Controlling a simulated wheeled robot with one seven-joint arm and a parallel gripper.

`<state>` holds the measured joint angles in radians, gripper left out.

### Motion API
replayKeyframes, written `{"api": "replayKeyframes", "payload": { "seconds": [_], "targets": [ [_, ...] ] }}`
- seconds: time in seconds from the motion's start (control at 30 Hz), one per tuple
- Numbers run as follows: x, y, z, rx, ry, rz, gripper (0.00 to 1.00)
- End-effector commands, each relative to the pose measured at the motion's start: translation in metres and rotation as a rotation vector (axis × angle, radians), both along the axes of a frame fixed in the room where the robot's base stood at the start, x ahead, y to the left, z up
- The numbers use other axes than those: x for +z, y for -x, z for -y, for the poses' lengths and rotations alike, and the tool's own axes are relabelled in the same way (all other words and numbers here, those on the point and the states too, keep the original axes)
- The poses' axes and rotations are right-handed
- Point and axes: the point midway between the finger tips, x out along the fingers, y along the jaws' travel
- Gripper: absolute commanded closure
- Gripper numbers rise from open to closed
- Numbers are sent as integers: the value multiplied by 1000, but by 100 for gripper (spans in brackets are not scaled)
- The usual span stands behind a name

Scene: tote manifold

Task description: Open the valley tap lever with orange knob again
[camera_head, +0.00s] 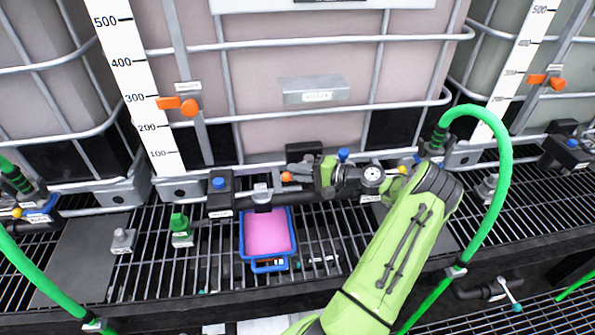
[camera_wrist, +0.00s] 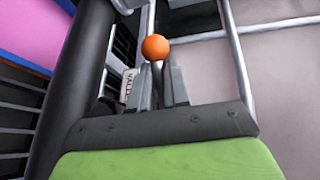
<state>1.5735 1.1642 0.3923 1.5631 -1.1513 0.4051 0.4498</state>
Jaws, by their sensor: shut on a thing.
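The tap lever's orange knob (camera_wrist: 155,47) shows in the wrist view just beyond my fingertips. Its grey stem runs down between the two fingers of my gripper (camera_wrist: 162,80), which is shut on the lever. In the head view the knob (camera_head: 286,176) sits at the left end of my gripper (camera_head: 300,175), above the dark pipe in front of the middle tank. A white label (camera_wrist: 127,85), partly hidden, reads "VALL…" beside the left finger. The gripper hides most of the lever and the tap body.
A blue tote (camera_head: 267,267) with pink contents stands on the grating below the pipe. A green hose (camera_head: 505,170) arcs right of my arm. The tank (camera_head: 300,130) and its metal cage stand behind.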

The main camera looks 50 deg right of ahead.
Motion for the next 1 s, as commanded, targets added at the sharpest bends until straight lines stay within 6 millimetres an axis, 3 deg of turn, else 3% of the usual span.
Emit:
{"api": "replayKeyframes", "payload": {
  "seconds": [0.23,0.27,0.4,0.77,1.0],
  "targets": [
    [-1,-1,-3,8,-8,-1,100],
    [-1,-1,-3,8,-8,-1,80],
    [0,-1,-2,6,-5,0,59],
    [2,8,3,1,-2,-1,59],
    [13,66,26,-4,0,0,59]
  ]
}}
